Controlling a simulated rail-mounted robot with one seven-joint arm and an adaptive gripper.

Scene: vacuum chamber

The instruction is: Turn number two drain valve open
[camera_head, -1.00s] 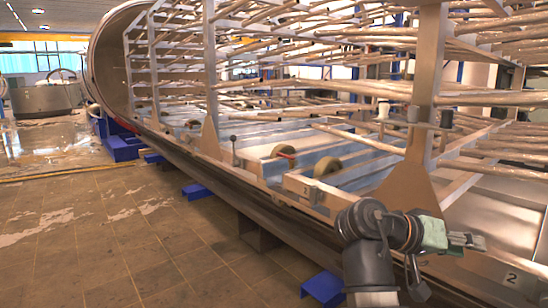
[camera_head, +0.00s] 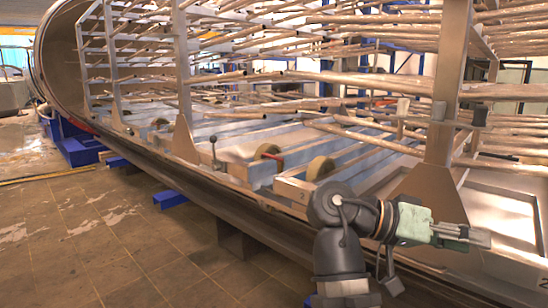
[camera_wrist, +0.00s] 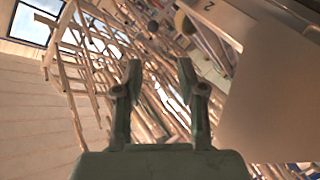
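My gripper (camera_head: 482,238) is at the lower right of the head view, held out level to the right over the edge of the metal frame. In the wrist view my gripper (camera_wrist: 159,72) has its two fingers apart with nothing between them. A small red handle (camera_head: 272,156) lies on the frame beside a roller, left of and beyond my gripper. I cannot tell for sure whether the red handle is the number two drain valve. My gripper is well apart from it.
An upright lever with a dark knob (camera_head: 213,141) stands further left on the frame. Racks of pipes and a triangular post foot (camera_head: 425,192) rise behind my arm. The tiled floor (camera_head: 90,235) at the left is clear. Blue blocks (camera_head: 171,199) line the chamber's base.

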